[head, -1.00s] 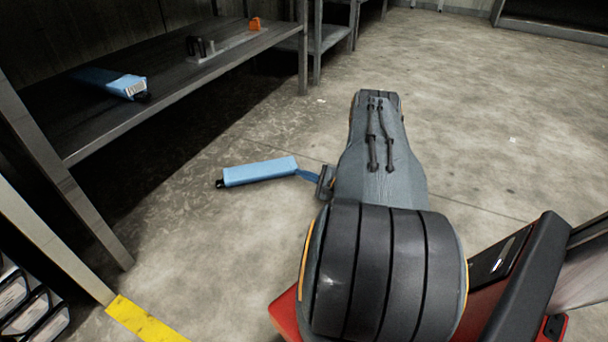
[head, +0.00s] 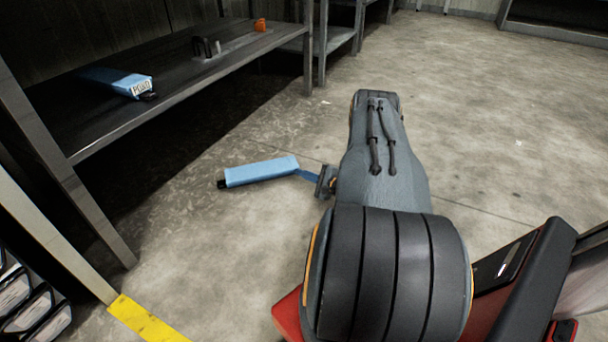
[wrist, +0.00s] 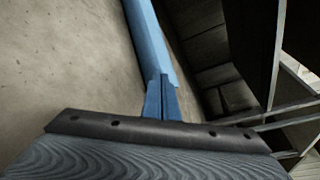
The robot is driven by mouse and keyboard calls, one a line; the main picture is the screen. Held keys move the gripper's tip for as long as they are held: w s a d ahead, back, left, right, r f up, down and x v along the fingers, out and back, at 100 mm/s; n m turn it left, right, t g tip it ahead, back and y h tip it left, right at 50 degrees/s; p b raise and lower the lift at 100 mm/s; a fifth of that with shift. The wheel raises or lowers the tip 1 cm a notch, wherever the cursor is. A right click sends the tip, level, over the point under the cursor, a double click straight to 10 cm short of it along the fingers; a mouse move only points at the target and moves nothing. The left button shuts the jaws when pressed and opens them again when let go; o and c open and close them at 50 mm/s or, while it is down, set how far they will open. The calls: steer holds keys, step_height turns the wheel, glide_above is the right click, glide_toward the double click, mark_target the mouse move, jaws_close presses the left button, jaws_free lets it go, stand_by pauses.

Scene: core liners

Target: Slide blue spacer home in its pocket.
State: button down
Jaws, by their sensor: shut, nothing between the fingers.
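My gripper (head: 304,174) reaches left from the arm over the bare floor. Its narrow blue fingers are shut, and they also show in the wrist view (wrist: 161,98). A long blue bar (head: 260,171) with a black end extends beyond the fingers and runs out of the top of the wrist view (wrist: 152,40). I cannot tell how it joins the fingers or whether it is a separate thing. A blue block (head: 115,80) with a white label and a dark end lies on the shelf at upper left, apart from my gripper. I cannot make out which is the spacer, nor its pocket.
The dark shelf (head: 95,118) runs along the left on metal legs. A grey part with black uprights (head: 206,47) and a small orange piece (head: 260,25) sit farther back on it. Yellow floor tape (head: 145,320) is at lower left. Open concrete floor (head: 490,130) is right.

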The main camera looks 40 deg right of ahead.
mark_target(276, 165)
steer(key=shift+w+a+b, duration=0.8)
steer(key=shift+w+a, duration=0.05)
steer(key=shift+w, duration=1.2)
steer(key=shift+w+a+b, duration=0.8)
steer(key=shift+w+a, duration=0.05)
steer(key=shift+w, duration=1.15)
steer(key=shift+w+a+b, duration=0.8)
steer(key=shift+w+a, duration=0.05)
steer(key=shift+w, duration=1.2)
stand_by(1.4)
stand_by(0.3)
